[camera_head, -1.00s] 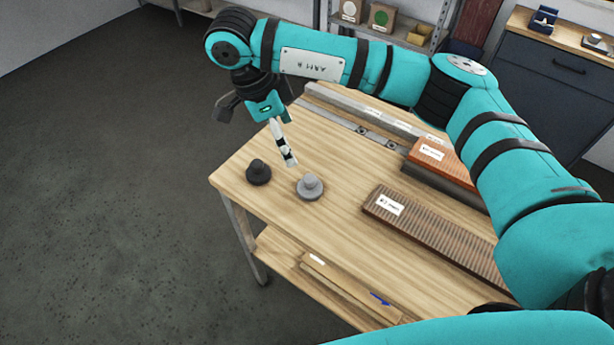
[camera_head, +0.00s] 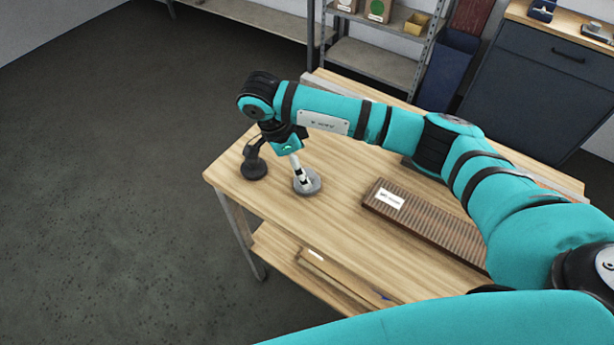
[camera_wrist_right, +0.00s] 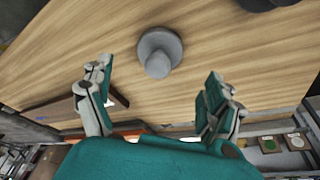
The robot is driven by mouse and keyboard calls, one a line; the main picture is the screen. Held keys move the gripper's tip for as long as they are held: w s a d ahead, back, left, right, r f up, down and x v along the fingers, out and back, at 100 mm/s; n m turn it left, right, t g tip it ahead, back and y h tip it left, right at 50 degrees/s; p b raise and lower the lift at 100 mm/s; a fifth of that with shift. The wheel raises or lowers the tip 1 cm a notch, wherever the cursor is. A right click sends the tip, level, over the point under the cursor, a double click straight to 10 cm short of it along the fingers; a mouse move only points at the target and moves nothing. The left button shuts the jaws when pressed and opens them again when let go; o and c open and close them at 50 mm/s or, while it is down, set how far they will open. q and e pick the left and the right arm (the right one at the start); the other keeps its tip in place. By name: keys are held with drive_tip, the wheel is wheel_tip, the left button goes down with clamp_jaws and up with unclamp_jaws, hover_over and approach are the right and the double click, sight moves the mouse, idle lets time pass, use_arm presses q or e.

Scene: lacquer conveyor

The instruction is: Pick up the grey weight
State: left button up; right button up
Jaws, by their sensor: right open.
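The grey weight (camera_head: 313,186), a round base with a knob, stands on the wooden table near its left end. My right gripper (camera_head: 301,180) is over it in the head view and hides part of the knob. In the right wrist view, the weight (camera_wrist_right: 160,48) shows whole, just beyond the open fingertips of the right gripper (camera_wrist_right: 158,78) and roughly centred between them. The fingers look apart from it, with nothing held. My left gripper is not in view.
A dark weight (camera_head: 254,170) stands to the left, close to my right wrist. A brown ribbed block (camera_head: 425,226) with a white label lies to the right on the table (camera_head: 330,228). Shelves (camera_head: 375,60) and a dark cabinet (camera_head: 535,95) stand behind.

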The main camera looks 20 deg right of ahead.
drive_tip(key=shift+d+f, duration=0.1)
drive_tip(key=shift+f, duration=0.2)
drive_tip(key=shift+d+f, duration=0.1)
drive_tip(key=shift+f, duration=0.1)
drive_tip(key=p+x, duration=0.3)
drive_tip(key=x, duration=0.1)
drive_tip(key=shift+s+f, duration=0.15)
drive_tip(key=shift+f, duration=0.4)
drive_tip(key=shift+r, duration=0.1)
drive_tip(key=c, duration=1.7)
